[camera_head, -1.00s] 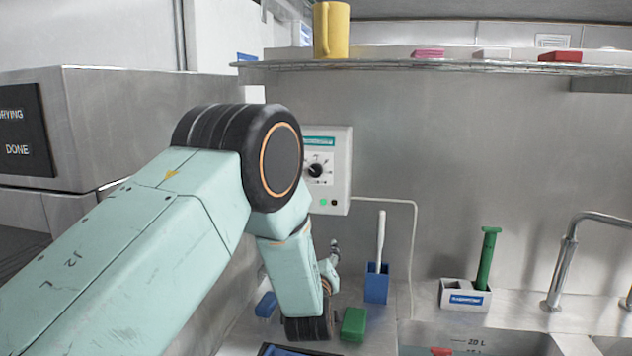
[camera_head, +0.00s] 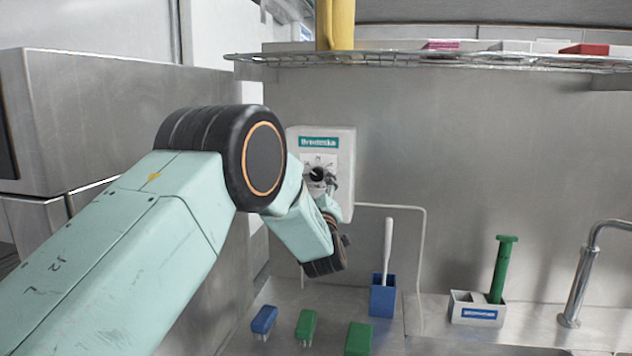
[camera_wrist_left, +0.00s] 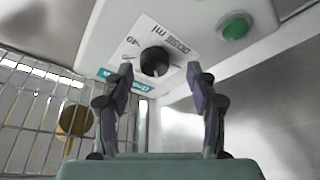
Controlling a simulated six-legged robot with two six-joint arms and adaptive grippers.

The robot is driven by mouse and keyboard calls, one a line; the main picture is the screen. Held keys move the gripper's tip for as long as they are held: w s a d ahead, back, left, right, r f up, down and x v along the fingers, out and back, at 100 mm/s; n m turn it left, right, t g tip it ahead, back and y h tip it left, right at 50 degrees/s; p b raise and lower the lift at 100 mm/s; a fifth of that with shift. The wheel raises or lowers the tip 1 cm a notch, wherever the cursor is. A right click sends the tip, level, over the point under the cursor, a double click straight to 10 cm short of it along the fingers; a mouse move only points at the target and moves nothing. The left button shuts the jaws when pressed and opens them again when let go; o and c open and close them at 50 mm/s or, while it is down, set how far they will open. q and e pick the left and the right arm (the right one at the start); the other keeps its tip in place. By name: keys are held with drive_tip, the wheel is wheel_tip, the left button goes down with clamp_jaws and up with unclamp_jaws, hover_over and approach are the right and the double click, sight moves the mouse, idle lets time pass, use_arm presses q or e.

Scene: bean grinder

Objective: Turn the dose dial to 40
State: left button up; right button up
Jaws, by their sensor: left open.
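The dose dial is a black round knob (camera_wrist_left: 155,61) on the white dispenser box (camera_head: 343,150) fixed to the steel wall. In the wrist view its plate reads "DOSE ml" with numbers around it, seen upside down. My left gripper (camera_wrist_left: 157,78) is open, with one finger on each side of the knob in that view. Whether the fingers touch the knob cannot be told. In the head view my left gripper (camera_head: 322,176) is at the box front, partly covering the dial. A green button (camera_wrist_left: 235,27) sits on the same box. My right gripper is not in view.
A wire shelf (camera_head: 430,62) with a yellow container (camera_head: 342,25) hangs above the box. Below are a blue holder (camera_head: 383,297) with a white-handled brush, several brushes, a white caddy (camera_head: 476,309) and a faucet (camera_head: 583,270). A pale conduit runs right of the box.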

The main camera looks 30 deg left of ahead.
sight(317, 174)
use_arm(q)
drive_tip(key=shift+w+a+r, duration=0.2)
drive_tip(key=shift+w+a, duration=0.05)
drive_tip(key=shift+w, duration=0.1)
drive_tip(key=shift+w+d+r, duration=0.3)
drive_tip(key=shift+r, duration=0.2)
drive_tip(key=shift+w+a+f, duration=0.3)
drive_tip(key=shift+a, duration=0.25)
drive_tip(key=shift+s+d+r, duration=0.2)
drive_tip(key=shift+d+r, duration=0.05)
drive_tip(key=shift+d, duration=0.15)
drive_tip(key=c, duration=0.5)
drive_tip(key=shift+a, duration=0.2)
drive_tip(key=c, duration=0.7)
